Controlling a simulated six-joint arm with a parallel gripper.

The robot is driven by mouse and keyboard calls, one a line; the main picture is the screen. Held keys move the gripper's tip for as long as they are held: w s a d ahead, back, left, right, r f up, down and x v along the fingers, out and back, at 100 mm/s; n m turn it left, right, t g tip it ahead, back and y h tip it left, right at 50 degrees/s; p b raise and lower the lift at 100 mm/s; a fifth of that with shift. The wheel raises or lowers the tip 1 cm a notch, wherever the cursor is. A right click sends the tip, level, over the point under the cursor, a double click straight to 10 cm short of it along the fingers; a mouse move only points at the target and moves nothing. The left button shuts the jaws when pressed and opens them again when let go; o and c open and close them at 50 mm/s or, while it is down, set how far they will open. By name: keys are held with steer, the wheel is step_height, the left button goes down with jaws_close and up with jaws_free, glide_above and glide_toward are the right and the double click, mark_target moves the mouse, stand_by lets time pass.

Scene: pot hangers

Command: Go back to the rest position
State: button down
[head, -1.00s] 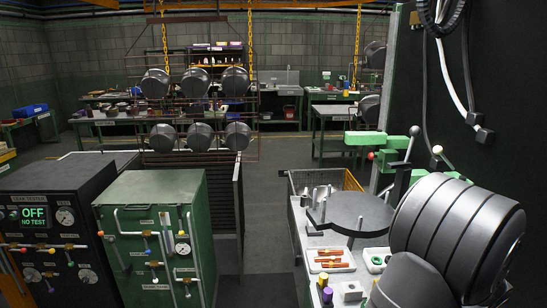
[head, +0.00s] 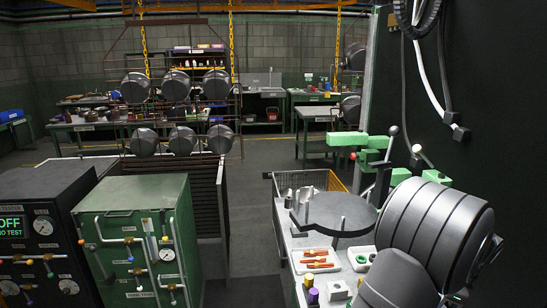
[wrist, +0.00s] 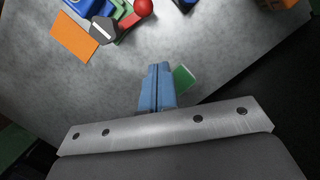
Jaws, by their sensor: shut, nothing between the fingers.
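My gripper (wrist: 158,70) shows in the wrist view with its two blue fingers pressed together and nothing between them. It is over a grey surface (wrist: 225,55). A small green piece (wrist: 183,78) shows just right of the fingers; I cannot tell whether they touch it. In the head view I cannot make out the gripper. Several grey pots (head: 176,84) hang on a rack (head: 238,112) in the middle distance, well away from the workbench.
In the head view, a workbench with a round dark plate (head: 338,210) and a white tray (head: 315,262) stands at right. A green cabinet (head: 135,195) stands at left. The floor between is clear.

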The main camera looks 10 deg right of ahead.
steer(key=w+v, duration=0.1)
steer(key=v, duration=0.4)
steer(key=shift+m, duration=0.3)
steer(key=x, duration=0.6)
steer(key=s+a+x, duration=0.1)
steer(key=x, duration=0.3)
steer(key=m, duration=0.2)
steer(key=s+m, duration=0.1)
steer(key=m, duration=0.1)
steer(key=s+a+m+t+h, duration=0.1)
steer(key=m, duration=0.1)
steer(key=shift+s+f, duration=0.25)
steer(key=s+m, duration=0.1)
steer(key=m, duration=0.1)
steer(key=m+h, duration=0.1)
steer(key=m, duration=0.1)
steer(key=shift+s+a, duration=0.1)
steer(key=shift+s, duration=0.25)
steer(key=m, duration=0.1)
steer(key=s+m, duration=0.1)
steer(key=m, duration=0.1)
steer(key=shift+s+a+h, duration=0.25)
steer(key=shift+a+h, duration=0.05)
steer(key=shift+a, duration=0.05)
steer(key=shift+s+a+r, duration=0.15)
steer(key=shift+s, duration=0.6)
